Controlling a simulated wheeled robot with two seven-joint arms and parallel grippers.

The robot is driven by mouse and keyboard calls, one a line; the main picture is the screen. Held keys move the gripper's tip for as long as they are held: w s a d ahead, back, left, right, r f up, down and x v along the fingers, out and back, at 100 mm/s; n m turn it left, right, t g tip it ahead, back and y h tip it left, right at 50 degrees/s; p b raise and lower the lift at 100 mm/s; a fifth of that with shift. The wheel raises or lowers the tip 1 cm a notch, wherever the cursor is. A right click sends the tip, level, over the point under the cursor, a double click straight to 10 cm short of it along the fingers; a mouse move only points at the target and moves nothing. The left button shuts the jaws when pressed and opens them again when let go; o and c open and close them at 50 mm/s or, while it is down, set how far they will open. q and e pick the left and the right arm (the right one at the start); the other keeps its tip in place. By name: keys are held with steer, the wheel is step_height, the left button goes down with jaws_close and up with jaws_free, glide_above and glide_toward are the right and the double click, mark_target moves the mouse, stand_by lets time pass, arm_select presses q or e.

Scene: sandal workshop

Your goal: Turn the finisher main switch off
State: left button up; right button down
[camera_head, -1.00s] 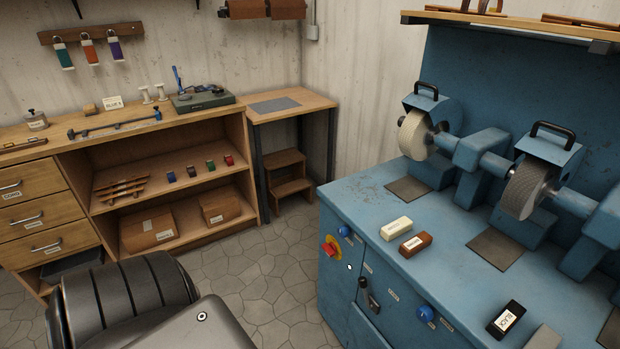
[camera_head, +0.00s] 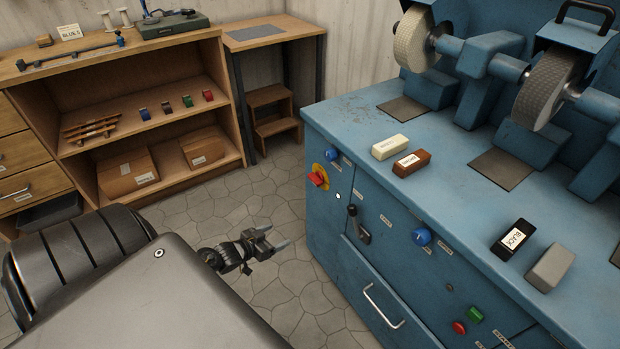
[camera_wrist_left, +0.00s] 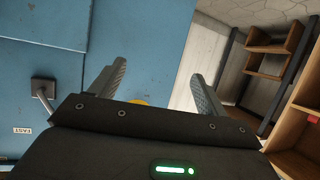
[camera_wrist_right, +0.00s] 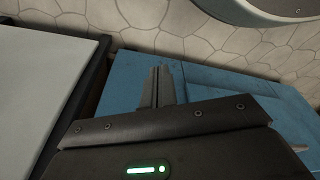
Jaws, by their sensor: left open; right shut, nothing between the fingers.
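The finisher is a blue cabinet (camera_head: 450,240). A red knob on a yellow plate, which looks like the main switch (camera_head: 318,180), sits on its front at the upper left. My left gripper (camera_head: 279,238) is open and empty, left of and lower than the knob in the head view, apart from it. In the left wrist view, my left gripper's fingers (camera_wrist_left: 155,88) are spread toward the blue front; a bit of the yellow plate (camera_wrist_left: 138,102) shows between them, the rest hidden by my gripper. My right gripper (camera_wrist_right: 161,72) is shut and empty, seen only in the right wrist view.
A black lever (camera_head: 358,225), blue knobs (camera_head: 421,236), a green button (camera_head: 475,314) and a red button (camera_head: 459,328) are also on the front. Blocks, including a brown one (camera_head: 411,162), lie on top. A wooden shelf (camera_head: 150,125) stands left; the floor between is clear.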

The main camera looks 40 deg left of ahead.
arm_select(q)
steer(key=w+a+r+m+t+h+b, duration=0.1)
steer(key=w+r, duration=0.1)
steer(key=r, duration=0.3)
steer(key=w+r+t+h+b, duration=0.1)
steer(key=w+r+t, duration=0.1)
steer(key=w+r, duration=0.15)
steer(key=m+h+b, duration=0.1)
steer(key=m+h, duration=0.1)
glide_toward(312, 180)
steer(key=shift+t, duration=0.4)
steer(key=x, duration=0.3)
steer(key=b+x, duration=0.1)
steer(key=x, duration=0.4)
steer(key=shift+w+d+f, duration=0.1)
steer(key=shift+w+f, duration=0.25)
steer(key=shift+f, duration=0.05)
steer(key=shift+w+d, duration=0.1)
steer(key=shift+w, duration=0.25)
arm_select(e)
step_height(312, 180, up, 12)
steer(key=w, duration=0.1)
steer(key=shift+f+t, duration=0.25)
steer(key=shift+t, duration=0.15)
arm_select(q)
steer(key=c, duration=1)
